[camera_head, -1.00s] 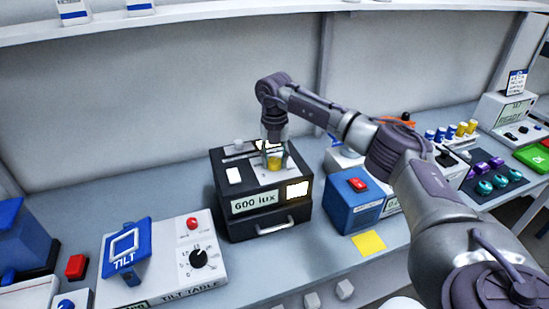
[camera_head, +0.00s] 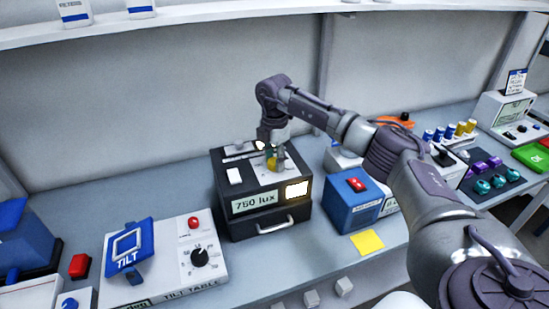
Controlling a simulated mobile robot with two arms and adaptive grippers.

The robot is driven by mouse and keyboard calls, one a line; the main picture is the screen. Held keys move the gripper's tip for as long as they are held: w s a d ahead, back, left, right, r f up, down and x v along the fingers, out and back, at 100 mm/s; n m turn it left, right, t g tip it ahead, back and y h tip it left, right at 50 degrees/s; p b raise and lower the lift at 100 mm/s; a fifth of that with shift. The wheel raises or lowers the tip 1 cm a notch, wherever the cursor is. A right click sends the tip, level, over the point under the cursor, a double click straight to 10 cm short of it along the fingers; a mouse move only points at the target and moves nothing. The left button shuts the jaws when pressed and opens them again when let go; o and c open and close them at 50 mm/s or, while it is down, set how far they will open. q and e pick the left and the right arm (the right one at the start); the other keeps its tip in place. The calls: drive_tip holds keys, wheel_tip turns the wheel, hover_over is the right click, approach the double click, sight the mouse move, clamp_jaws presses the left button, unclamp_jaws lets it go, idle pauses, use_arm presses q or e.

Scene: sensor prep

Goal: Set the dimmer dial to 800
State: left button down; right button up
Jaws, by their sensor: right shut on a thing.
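The black light box (camera_head: 240,228) stands on the bench in the middle of the view. Its front display (camera_head: 254,202) reads 750 lux, and a lit window (camera_head: 297,190) glows beside it. The yellow dimmer dial (camera_head: 272,164) is on the box's top panel, partly hidden by the gripper. My right gripper (camera_head: 278,160) points down over the box top and is shut on the dial. The dial's own scale marks are too small to read. My left gripper is not in view.
The tilt table unit (camera_head: 165,285) with its black knob (camera_head: 200,257) stands at the left front. A blue box with a red switch (camera_head: 357,185) is close to the right of the light box. A yellow note (camera_head: 367,242) lies on the bench in front.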

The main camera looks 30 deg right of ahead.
sight(274, 161)
drive_tip(key=shift+w+r+m, duration=0.1)
drive_tip(key=shift+r+m, duration=0.05)
drive_tip(key=shift+m, duration=0.75)
drive_tip(key=o, duration=0.9)
drive_tip(key=shift+o, duration=1.1)
wheel_tip(274, 161, up, 12)
